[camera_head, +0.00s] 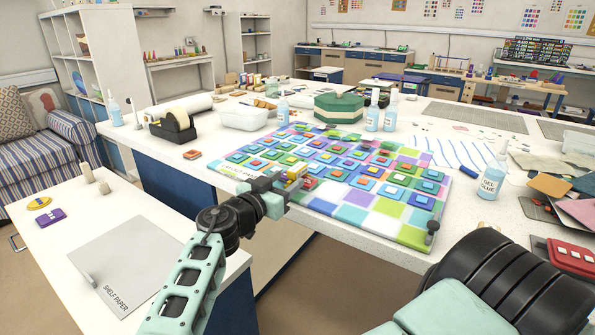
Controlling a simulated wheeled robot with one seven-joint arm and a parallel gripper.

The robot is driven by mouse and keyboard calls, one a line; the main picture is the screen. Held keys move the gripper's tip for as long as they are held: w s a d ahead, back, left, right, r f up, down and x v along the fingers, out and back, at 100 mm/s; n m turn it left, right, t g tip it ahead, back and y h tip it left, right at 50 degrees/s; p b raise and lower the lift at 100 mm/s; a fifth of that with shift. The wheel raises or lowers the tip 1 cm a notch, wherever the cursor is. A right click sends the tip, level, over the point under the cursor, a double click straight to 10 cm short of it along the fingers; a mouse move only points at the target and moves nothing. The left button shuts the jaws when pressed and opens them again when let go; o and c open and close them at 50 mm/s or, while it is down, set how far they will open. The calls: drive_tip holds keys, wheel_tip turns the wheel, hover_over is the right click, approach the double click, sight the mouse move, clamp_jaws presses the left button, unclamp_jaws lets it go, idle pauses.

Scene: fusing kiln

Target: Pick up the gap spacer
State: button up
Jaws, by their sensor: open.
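My gripper (291,186) is at the front left edge of a board of coloured glass tiles (385,232). Its jaws are open, and the fingers are small and partly hidden by the teal hand. A small yellow block (297,171) shows right at the fingertips, above the tiles. It may be the gap spacer, but I cannot tell for sure, nor whether the fingers touch it. A red piece (310,183) lies just right of the fingertips. A small dark knob-like piece (432,228) stands at the board's near right corner.
A tape dispenser (173,128), a clear tub (244,118) and a green octagonal kiln (339,108) stand behind the board. A glue bottle (492,176) stands right of it. The lower white counter (150,213) at left holds shelf paper (122,258) and has free room.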

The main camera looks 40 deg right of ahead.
sight(304, 164)
drive_tip(key=x, duration=0.2)
drive_tip(key=p+x, duration=0.1)
drive_tip(key=r+x, duration=0.1)
drive_tip(key=x, duration=0.1)
drive_tip(key=shift+w+d+p, duration=0.1)
drive_tip(key=shift+d+p, duration=0.15)
drive_tip(key=shift+p, duration=0.15)
drive_tip(key=shift+w+d+f, duration=0.1)
drive_tip(key=shift+d, duration=0.15)
drive_tip(key=shift+c, duration=0.3)
drive_tip(key=c, duration=1)
